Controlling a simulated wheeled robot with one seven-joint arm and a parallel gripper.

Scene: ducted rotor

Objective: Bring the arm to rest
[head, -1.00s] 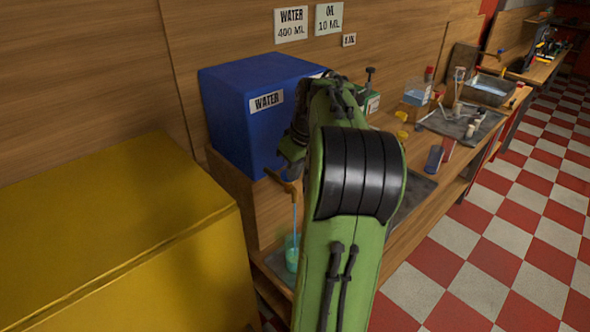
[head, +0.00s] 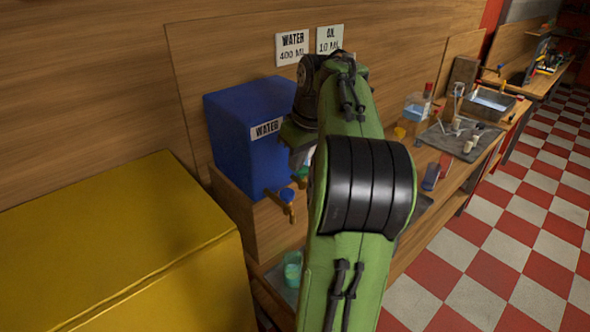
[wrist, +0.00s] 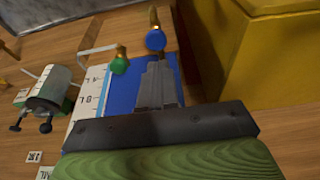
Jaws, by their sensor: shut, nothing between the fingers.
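My gripper (wrist: 157,84) is shut and empty in the wrist view, its grey fingers together. In the head view my green arm reaches up in front of the bench, and the gripper end (head: 302,157) is raised beside the blue water tank (head: 240,135), partly hidden by the arm. A tap with a blue knob (head: 287,196) sits below the tank. It also shows in the wrist view (wrist: 156,40), beyond the fingertips. A beaker with teal liquid (head: 292,271) stands below the tap, with no stream visible above it.
A large yellow box (head: 110,240) fills the lower left. A wooden panel and wall stand behind the tank. To the right, the bench holds a dark tray (head: 462,138), bottles and a metal basin (head: 490,103). The checkered floor (head: 500,255) at right is clear.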

